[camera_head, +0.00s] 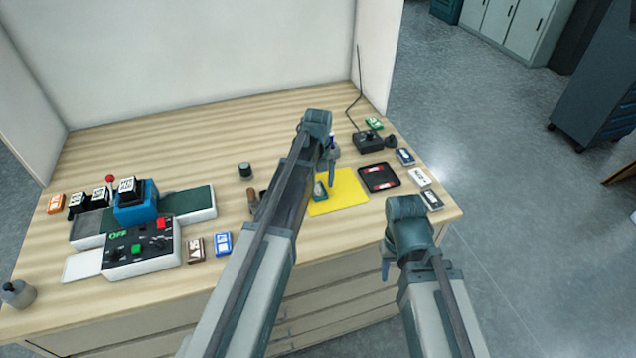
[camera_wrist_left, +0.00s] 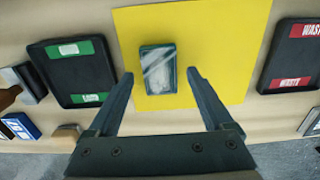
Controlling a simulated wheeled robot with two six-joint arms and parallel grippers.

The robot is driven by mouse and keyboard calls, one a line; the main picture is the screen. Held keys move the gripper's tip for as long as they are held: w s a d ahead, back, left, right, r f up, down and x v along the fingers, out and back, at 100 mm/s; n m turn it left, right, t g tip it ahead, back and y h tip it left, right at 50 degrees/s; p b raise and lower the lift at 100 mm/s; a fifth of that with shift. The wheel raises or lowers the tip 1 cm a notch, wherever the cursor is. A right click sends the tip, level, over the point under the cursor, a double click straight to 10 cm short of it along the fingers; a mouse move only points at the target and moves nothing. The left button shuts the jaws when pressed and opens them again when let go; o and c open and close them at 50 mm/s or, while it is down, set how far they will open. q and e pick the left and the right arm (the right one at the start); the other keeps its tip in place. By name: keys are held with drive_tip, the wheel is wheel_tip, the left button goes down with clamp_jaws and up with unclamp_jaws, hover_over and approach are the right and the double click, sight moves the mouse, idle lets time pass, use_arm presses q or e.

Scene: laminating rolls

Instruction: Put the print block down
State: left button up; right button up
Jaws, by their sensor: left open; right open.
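The print block, a small dark teal block with a clear, shiny top (camera_wrist_left: 157,68), lies on the yellow mat (camera_wrist_left: 220,20). In the head view the block (camera_head: 319,191) is on the left part of the mat (camera_head: 350,186). My left gripper (camera_wrist_left: 160,76) is open, with its fingertips on either side of the block's near end in the wrist view. I see no finger closed on it; how high the tips are above the mat is unclear. My right gripper (camera_head: 386,262) is away from the block, by the table's front edge, and holds nothing visible.
A black tray with red waste labels (camera_wrist_left: 293,57) is right of the mat, and a black tray with green labels (camera_wrist_left: 73,72) is left. A machine with a control box (camera_head: 140,250) stands on the table's left. Several small blocks line the right edge.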

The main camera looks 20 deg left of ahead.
sight(318, 189)
use_arm(q)
wheel_tip(318, 189, up, 11)
drive_tip(key=p, duration=1)
drive_tip(key=s+d+n, duration=0.7)
drive_tip(key=s+n, duration=0.5)
drive_tip(key=s+d+n+y, duration=0.1)
drive_tip(key=s+d+n, duration=0.6)
drive_tip(key=s+n, duration=0.4)
drive_tip(key=shift+s+n, duration=0.35)
drive_tip(key=shift+n, duration=0.85)
wheel_tip(318, 189, down, 6)
drive_tip(key=b, duration=0.5)
drive_tip(key=shift+b, duration=0.4)
